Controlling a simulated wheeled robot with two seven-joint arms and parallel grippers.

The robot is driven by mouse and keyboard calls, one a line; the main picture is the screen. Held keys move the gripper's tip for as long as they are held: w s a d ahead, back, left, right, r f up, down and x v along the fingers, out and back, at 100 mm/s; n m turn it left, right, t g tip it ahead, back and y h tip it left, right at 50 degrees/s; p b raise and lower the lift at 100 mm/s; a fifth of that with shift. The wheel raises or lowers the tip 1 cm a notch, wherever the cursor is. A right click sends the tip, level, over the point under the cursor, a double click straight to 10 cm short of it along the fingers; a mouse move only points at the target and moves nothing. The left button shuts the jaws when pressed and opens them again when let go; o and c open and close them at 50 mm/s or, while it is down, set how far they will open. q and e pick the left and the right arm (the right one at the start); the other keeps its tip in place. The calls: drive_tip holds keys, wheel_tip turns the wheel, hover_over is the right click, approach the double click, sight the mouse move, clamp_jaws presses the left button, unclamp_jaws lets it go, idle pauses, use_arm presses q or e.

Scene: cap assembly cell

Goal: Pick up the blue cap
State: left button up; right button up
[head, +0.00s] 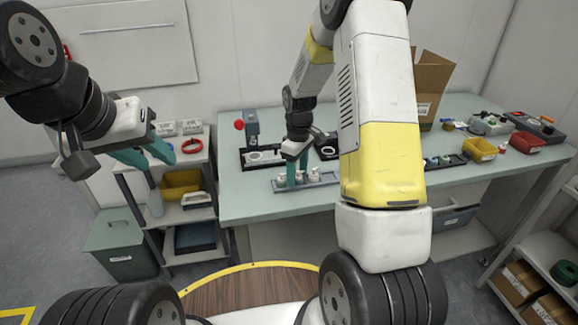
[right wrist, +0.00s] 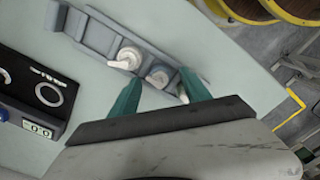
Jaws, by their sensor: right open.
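I cannot pick out the blue cap for certain. Small blue and green pieces sit in a dark tray (head: 459,158) on the right of the table in the head view, too small to tell apart. My right gripper (head: 297,172) is open over a grey rack (head: 326,179) near the table's front edge. In the right wrist view its teal fingers (right wrist: 160,93) are on either side of a grey round piece (right wrist: 158,76), and a white knobbed piece (right wrist: 127,58) stands beside it in the rack. My left gripper (head: 147,153) is open at the left, in front of the shelf.
A dark fixture (head: 262,157) stands behind the rack. A yellow bin (head: 480,150), a red bin (head: 526,142) and an open cardboard box (head: 433,78) stand on the table's right side. A shelf with a red ring (head: 192,146) is at left.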

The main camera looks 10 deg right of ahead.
drive_tip(key=shift+f, duration=0.15)
drive_tip(key=shift+c, duration=0.5)
drive_tip(key=c, duration=0.9)
